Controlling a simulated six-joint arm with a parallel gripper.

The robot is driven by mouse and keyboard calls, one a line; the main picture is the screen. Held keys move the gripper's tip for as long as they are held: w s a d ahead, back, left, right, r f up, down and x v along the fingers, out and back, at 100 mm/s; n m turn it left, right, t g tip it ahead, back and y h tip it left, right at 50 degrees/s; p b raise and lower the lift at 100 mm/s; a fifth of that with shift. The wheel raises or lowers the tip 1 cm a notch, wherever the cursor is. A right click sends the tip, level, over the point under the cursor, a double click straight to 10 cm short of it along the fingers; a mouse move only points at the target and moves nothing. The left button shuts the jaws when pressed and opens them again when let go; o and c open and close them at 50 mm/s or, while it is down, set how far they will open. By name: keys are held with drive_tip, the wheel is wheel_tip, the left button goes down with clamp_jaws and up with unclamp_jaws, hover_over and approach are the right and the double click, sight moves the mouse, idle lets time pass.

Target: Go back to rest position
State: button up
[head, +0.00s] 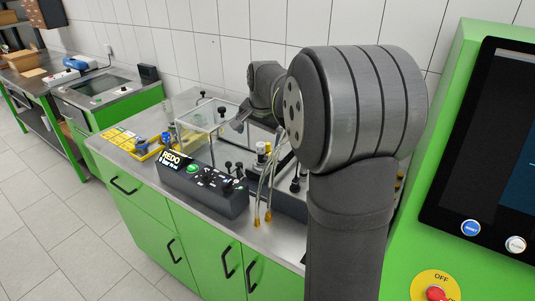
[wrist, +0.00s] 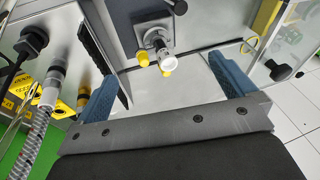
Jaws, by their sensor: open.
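My gripper (wrist: 163,70) shows in the wrist view as two blue ribbed fingers spread wide apart, with nothing between them. Ahead of the gap is a metal fitting with a white round end and yellow caps (wrist: 167,62), apart from the fingers. In the head view my gripper (head: 239,121) is a small grey shape over the steel bench, beside a clear-walled box (head: 203,118). My own arm hides much of the bench on the right.
A black control box (head: 205,187) with a green button sits at the bench's front edge. Hoses with brass ends (head: 262,215) hang beside it. A yellow tray (head: 133,143) lies at the left. In the wrist view, a ribbed hose (wrist: 43,110) stands close to the left finger.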

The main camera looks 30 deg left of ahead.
drive_tip(key=w+d+r+m+y, duration=0.1)
drive_tip(key=w+d+r+m, duration=0.1)
drive_tip(key=d+r, duration=0.25)
drive_tip(key=a+x, duration=0.1)
drive_tip(key=x, duration=0.8)
drive_tip(key=shift+r, duration=0.1)
drive_tip(key=v, duration=1)
drive_tip(key=shift+w, duration=0.2)
